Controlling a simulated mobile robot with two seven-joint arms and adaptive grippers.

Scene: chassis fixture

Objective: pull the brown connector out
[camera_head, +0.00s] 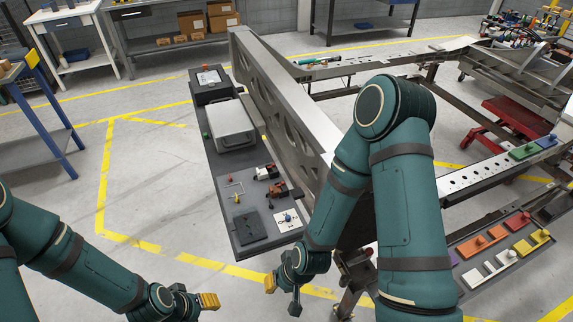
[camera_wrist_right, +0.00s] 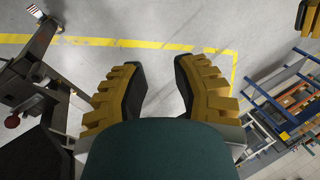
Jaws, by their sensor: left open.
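The brown connector (camera_head: 279,189) is a small brown block on the grey side shelf of the chassis fixture, among other small parts. Whether it sits in a socket is too small to tell. My right gripper (camera_head: 282,288) is in front of the shelf's near end, apart from the connector. In the right wrist view my right gripper (camera_wrist_right: 158,75) is open, with only floor between its yellow-and-black fingers. My left gripper (camera_head: 200,301) is open and low at the bottom, left of my right gripper and well short of the shelf.
The grey shelf (camera_head: 218,165) also carries a grey box (camera_head: 231,125), a black-and-white connector (camera_head: 266,172), a white plate (camera_head: 288,220) and a dark square plate (camera_head: 250,228). A tall metal rail (camera_head: 290,95) borders its right side. Floor left of it is clear.

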